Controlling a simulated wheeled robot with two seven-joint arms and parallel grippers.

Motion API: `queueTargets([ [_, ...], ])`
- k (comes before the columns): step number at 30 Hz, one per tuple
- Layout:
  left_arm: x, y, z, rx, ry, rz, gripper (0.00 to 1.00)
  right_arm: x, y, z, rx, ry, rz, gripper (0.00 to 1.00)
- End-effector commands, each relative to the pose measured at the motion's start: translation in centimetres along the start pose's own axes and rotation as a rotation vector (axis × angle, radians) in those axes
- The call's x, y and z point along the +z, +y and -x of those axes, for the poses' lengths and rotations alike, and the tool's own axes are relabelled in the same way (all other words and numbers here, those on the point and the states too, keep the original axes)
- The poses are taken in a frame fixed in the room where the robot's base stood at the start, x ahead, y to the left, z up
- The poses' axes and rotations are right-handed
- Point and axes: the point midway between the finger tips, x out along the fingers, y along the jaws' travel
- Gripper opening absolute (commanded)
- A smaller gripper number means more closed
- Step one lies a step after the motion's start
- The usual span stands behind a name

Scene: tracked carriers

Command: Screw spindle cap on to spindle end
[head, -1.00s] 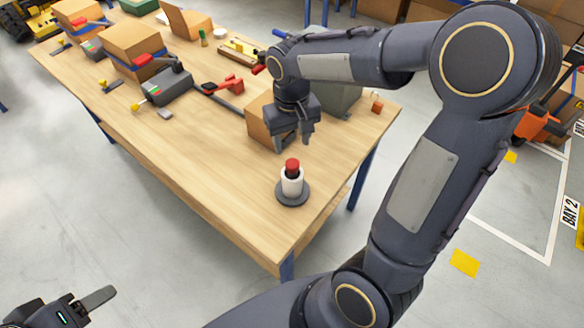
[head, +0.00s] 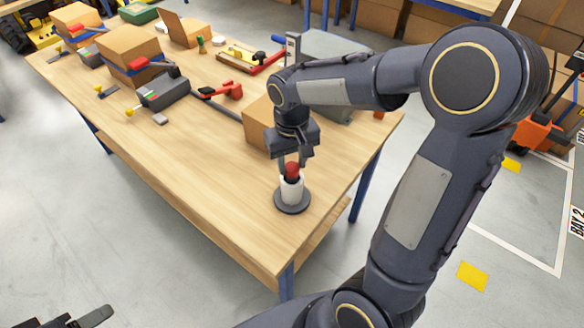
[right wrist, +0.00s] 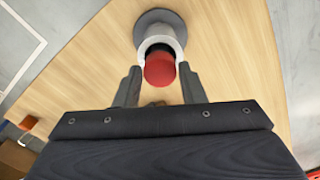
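The red spindle cap (head: 292,169) sits at the top of a white cylinder (head: 292,190) on a round dark base (head: 281,204) near the table's front corner. In the right wrist view the red cap (right wrist: 160,70) shows a black part beneath it, inside the white cylinder's (right wrist: 157,37) opening; the threads are hidden. My right gripper (head: 292,162) points down just over the cap. Its fingers stand apart on both sides of the cap, with gaps showing in the wrist view (right wrist: 158,84). My left gripper (head: 85,318) is cut off at the lower left corner, away from the table.
A cardboard box (head: 258,125) stands close behind the right gripper. A grey scanner-like device (head: 165,88), a red tool (head: 228,90), and more boxes lie farther back on the wooden table (head: 190,170). The table's front left is clear.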

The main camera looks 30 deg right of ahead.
Motion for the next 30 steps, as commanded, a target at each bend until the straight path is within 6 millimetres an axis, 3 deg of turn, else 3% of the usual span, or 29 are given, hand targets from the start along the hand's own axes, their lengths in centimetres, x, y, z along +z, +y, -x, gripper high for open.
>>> queueTargets([
  [3, 0.00, 0.00, 0.00, 0.000, 0.000, 0.000, 0.57, 0.00, 0.00, 0.01, 0.000, 0.000, 0.000, 0.17],
  [7, -0.03, 0.02, 0.05, 0.000, 0.000, 0.000, 0.57, 0.00, -0.01, 0.03, 0.000, 0.000, -0.072, 0.16],
  [18, -0.29, 0.27, 0.59, 0.000, 0.000, 0.000, 0.57, 0.01, -0.03, 0.10, 0.001, 0.000, -0.713, 0.16],
  [21, -0.34, 0.31, 0.67, 0.000, 0.000, 0.000, 0.57, 0.01, -0.01, 0.07, 0.000, 0.000, -0.816, 0.16],
  [30, -0.32, 0.30, 0.65, 0.000, 0.000, 0.000, 0.57, -0.01, -0.01, 0.02, -0.001, 0.001, -0.853, 0.16],
])
